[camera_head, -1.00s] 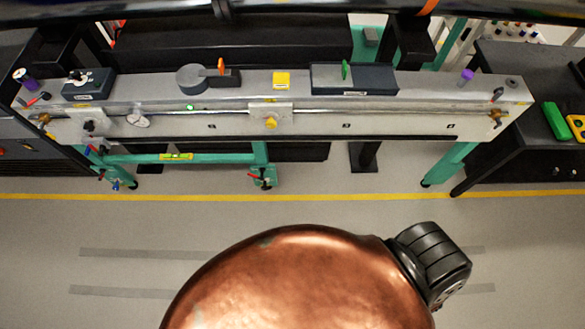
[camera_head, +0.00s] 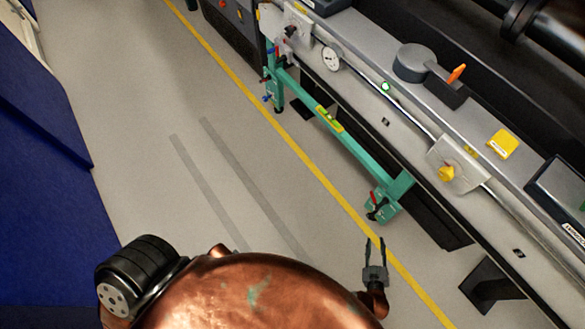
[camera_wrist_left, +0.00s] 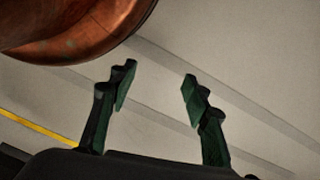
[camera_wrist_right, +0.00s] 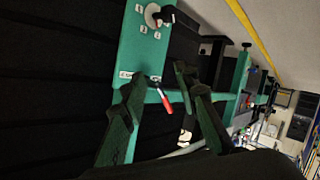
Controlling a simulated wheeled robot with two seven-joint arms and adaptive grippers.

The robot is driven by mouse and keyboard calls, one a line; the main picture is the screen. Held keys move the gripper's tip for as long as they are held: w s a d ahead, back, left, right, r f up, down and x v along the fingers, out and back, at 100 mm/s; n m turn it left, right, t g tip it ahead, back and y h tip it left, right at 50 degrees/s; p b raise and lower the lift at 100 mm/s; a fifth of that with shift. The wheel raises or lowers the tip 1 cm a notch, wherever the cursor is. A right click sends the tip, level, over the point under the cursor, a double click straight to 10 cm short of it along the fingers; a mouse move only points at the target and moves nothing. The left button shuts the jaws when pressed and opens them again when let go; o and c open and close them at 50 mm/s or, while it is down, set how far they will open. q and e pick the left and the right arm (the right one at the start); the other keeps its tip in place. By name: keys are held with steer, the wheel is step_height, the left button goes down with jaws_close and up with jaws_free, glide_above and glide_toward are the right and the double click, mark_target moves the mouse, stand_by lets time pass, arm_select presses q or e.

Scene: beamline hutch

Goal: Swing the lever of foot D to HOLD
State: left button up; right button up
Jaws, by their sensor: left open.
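A teal foot bracket (camera_head: 386,205) with a red-handled lever (camera_head: 376,201) stands at the near end of the teal frame in the head view. Its letter cannot be read there. My right gripper (camera_head: 375,245) is open and empty, just below this foot in the picture. In the right wrist view a red lever (camera_wrist_right: 164,102) shows between and beyond the spread fingers of the right gripper (camera_wrist_right: 160,76), on a teal part with small white labels too small to read. My left gripper (camera_wrist_left: 158,75) is open and empty above the floor, seen only in the left wrist view.
A long grey beam bench (camera_head: 410,145) runs diagonally on the right. A second teal foot (camera_head: 274,92) with coloured levers stands farther off. A yellow floor line (camera_head: 310,165) passes beside the feet. The floor to its left is clear. A blue panel (camera_head: 40,190) stands at the left.

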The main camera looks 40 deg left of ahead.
mark_target(372, 196)
arm_select(q)
step_height(372, 196, up, 9)
steer(key=b, duration=0.5)
arm_select(e)
steer(key=w+a+r+t+b, duration=0.1)
steer(key=w+a+r, duration=0.1)
steer(key=w+a, duration=0.2)
steer(key=w+a+r+n+t+y, duration=0.1)
steer(key=w+a+r, duration=0.1)
steer(key=w+a, duration=0.2)
steer(key=w+a+r+n+t+y+b, duration=0.1)
steer(key=w+a+r, duration=0.2)
steer(key=w, duration=0.4)
steer(key=shift+a+t+b, duration=0.3)
steer(key=shift+a+b, duration=0.05)
steer(key=shift+a, duration=0.2)
arm_select(q)
steer(key=w+d+f+t+h, duration=0.1)
steer(key=w+d+f+t, duration=0.1)
steer(key=w+d+f, duration=0.2)
steer(key=shift+w+f, duration=0.7)
steer(key=shift+w, duration=0.15)
arm_select(e)
steer(key=shift+w+a+r, duration=0.1)
steer(key=shift+w+a, duration=0.05)
steer(key=shift+w, duration=0.2)
arm_select(q)
steer(key=shift+a, duration=0.1)
arm_select(e)
jaws_close()
